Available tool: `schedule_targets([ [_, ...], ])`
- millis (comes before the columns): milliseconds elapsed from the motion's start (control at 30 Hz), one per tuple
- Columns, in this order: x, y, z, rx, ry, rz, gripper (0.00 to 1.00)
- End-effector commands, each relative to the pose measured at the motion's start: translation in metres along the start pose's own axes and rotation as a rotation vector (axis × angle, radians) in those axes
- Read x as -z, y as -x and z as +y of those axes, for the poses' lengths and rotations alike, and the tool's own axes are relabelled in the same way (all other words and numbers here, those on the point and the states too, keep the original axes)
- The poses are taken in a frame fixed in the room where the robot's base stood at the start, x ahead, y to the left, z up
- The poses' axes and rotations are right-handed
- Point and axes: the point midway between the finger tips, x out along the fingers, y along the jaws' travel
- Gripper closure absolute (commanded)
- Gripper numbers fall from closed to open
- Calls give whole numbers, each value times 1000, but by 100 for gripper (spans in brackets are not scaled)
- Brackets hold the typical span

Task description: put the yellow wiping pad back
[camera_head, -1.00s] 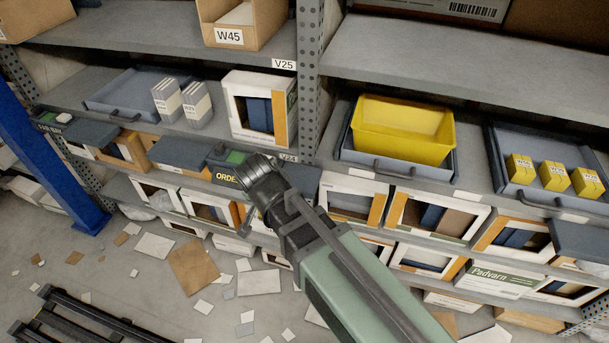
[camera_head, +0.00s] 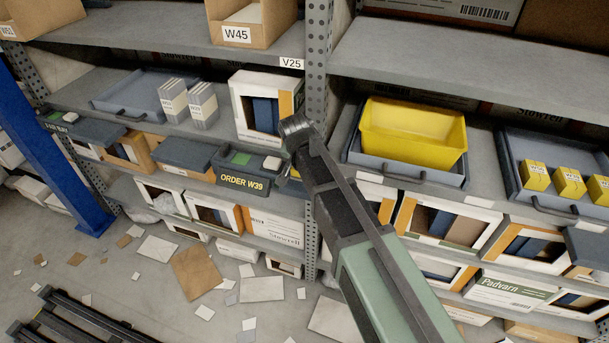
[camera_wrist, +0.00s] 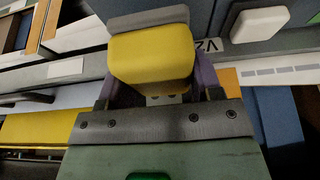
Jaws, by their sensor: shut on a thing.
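The yellow wiping pad (camera_wrist: 150,62) is a rounded yellow block with a grey strip along its far edge, seen in the wrist view. My gripper (camera_wrist: 154,80) is shut on it, with a finger at each side of the pad. The pad is held in front of the shelf edge, beside the order tray. In the head view my arm's end hides most of the gripper, and I cannot make out the pad clearly there.
The dark tray labelled ORDER W39 (camera_head: 243,183) holds a green square and a white block (camera_head: 272,163); the white block (camera_wrist: 260,24) also shows in the wrist view. A yellow bin (camera_head: 413,135) sits right of the perforated post (camera_head: 316,60). Flat litter covers the floor.

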Motion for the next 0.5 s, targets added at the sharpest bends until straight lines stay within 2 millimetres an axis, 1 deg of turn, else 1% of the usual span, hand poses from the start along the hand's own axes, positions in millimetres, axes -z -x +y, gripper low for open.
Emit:
schedule_targets([
  [67, -4, -10, 0, 0, 0, 0, 63],
  [200, -16, -38, 0, 0, 0, 0, 63],
  [233, -15, -40, 0, 0, 0, 0, 63],
  [333, -11, -38, 0, 0, 0, 0, 63],
  [500, -11, -37, 0, 0, 0, 0, 63],
])
